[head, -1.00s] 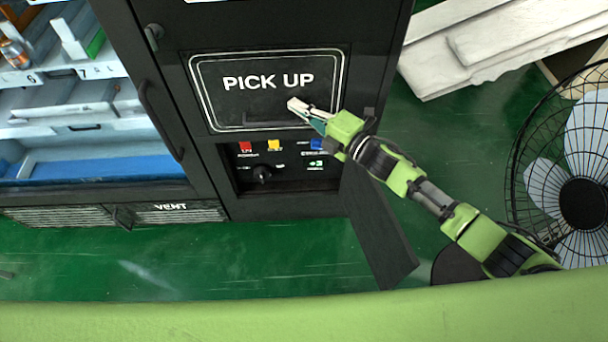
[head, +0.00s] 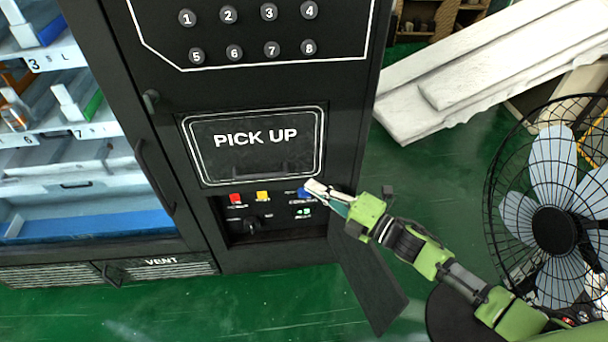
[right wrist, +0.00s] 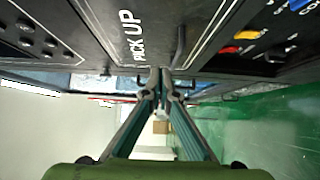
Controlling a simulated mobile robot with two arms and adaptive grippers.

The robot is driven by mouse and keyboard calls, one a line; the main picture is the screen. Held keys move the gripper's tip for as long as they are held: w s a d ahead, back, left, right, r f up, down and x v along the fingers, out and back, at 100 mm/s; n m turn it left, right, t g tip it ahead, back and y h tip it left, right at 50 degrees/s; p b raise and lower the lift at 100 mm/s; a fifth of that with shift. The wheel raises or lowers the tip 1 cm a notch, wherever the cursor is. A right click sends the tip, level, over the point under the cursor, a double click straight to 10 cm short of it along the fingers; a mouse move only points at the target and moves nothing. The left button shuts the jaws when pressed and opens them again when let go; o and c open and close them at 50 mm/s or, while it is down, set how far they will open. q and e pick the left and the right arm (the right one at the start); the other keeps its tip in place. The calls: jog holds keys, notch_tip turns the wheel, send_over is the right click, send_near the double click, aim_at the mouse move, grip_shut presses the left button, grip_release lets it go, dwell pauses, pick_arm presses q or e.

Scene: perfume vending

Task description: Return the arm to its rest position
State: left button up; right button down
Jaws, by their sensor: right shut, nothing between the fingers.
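My right arm (head: 435,262), green and black, reaches in from the lower right. Its gripper (head: 318,189) is shut and empty. In the head view its tips overlap the lower right corner of the PICK UP panel and the blue button; I cannot tell if they touch. In the right wrist view the gripper (right wrist: 160,80) shows its two fingers meeting in front of the dark machine face. My left gripper is not in view.
The vending machine (head: 235,85) has a keypad above the PICK UP panel (head: 255,160) and a recess with red, yellow and blue buttons. A dark flap (head: 370,285) hangs open below my right arm. A fan (head: 555,230) stands right; white slabs (head: 480,75) lie behind.

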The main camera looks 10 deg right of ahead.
jog(key=s+d+f+m+g+h, duration=0.1)
jog(key=s+d+f+m+h, duration=0.4)
jog(key=m, duration=0.5)
jog(key=s+d+f+m+g+h, duration=0.2)
jog(key=s+m+h, duration=0.45)
jog(key=m, duration=0.25)
jog(key=s+d+f+m+g+h, duration=0.1)
jog(key=s+d+m+g, duration=0.15)
jog(key=s, duration=0.65)
jog(key=s+d+f+m+g, duration=0.15)
jog(key=s+m+g, duration=0.25)
jog(key=s, duration=0.6)
notch_tip(320, 180, down, 27)
jog(key=s+g, duration=0.1)
jog(key=s, duration=0.1)
jog(key=s+d+f+g, duration=0.1)
jog(key=s+d+f, duration=0.2)
jog(key=s+f, duration=1.2)
jog(key=shift+s+n, duration=0.45)
jog(key=shift+s, duration=0.2)
